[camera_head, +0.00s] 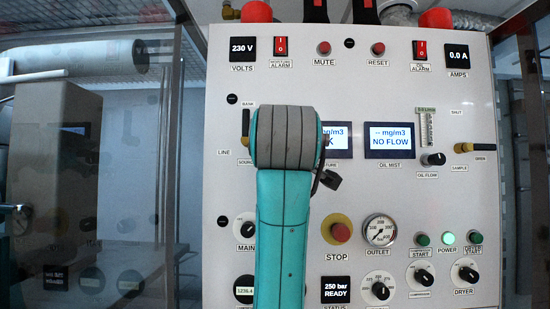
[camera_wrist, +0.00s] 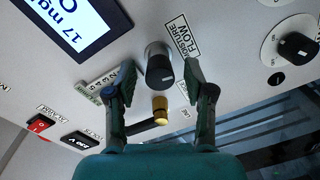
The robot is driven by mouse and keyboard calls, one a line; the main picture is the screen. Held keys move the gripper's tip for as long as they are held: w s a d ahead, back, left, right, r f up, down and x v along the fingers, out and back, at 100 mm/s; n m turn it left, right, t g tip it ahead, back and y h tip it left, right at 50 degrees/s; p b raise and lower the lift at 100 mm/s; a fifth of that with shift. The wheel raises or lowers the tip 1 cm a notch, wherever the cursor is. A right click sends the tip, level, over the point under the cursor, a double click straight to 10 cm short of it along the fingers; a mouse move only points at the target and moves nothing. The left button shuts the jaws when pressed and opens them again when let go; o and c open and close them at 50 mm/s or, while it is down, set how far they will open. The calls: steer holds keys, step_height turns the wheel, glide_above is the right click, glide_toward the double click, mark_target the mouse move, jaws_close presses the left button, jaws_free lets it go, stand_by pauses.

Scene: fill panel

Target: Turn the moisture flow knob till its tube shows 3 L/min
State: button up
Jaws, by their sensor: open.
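The moisture flow knob (camera_wrist: 160,70) is a dark round knob on a silver collar, with its MOISTURE FLOW label (camera_wrist: 182,37) beside it in the wrist view. My gripper (camera_wrist: 159,66) is open, with one finger on each side of the knob. Small gaps seem to show between the fingers and the knob; contact cannot be told. The scaled tube (camera_wrist: 94,86) lies left of the knob, partly hidden by the left finger. Its reading is not legible. In the head view my arm hides the knob and tube.
A brass valve with a dark lever (camera_wrist: 160,106) sits close to the knob, between my fingers. A display (camera_wrist: 68,22) reads 17 mg. In the head view the oil flow knob (camera_head: 433,159) and its tube (camera_head: 426,128) are to the right. The STOP button (camera_head: 340,232) is below.

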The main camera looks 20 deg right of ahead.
steer(key=v, duration=1.2)
steer(key=shift+w+a, duration=0.1)
